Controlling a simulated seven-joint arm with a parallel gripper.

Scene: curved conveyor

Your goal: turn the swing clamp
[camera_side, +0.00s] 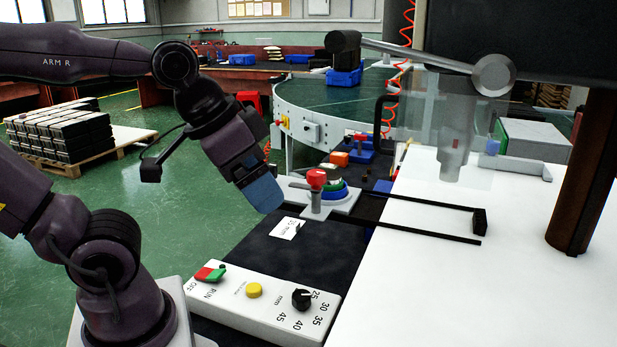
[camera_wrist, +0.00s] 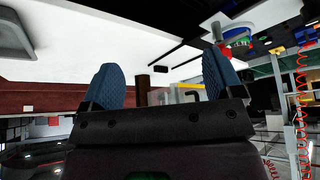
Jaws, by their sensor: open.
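The swing clamp (camera_side: 316,201) is a grey post with a red knob on top. It stands upright on a white plate (camera_side: 347,203), beside a round part with blue, green and white rings (camera_side: 336,190). My gripper (camera_side: 266,196), with blue fingers, is just left of the clamp in the side view, apart from it. In the wrist view my gripper (camera_wrist: 162,82) shows two blue fingers spread wide with nothing between them. The clamp area, with red, blue and green parts (camera_wrist: 237,38), shows at the upper right there, beyond the right finger.
A control box (camera_side: 262,303) with a red-green switch, yellow button and black dial lies in front. A black two-bar guide (camera_side: 440,222) reaches over the white table (camera_side: 400,290). Orange and blue blocks (camera_side: 338,158) stand behind the clamp, before the round conveyor (camera_side: 340,98).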

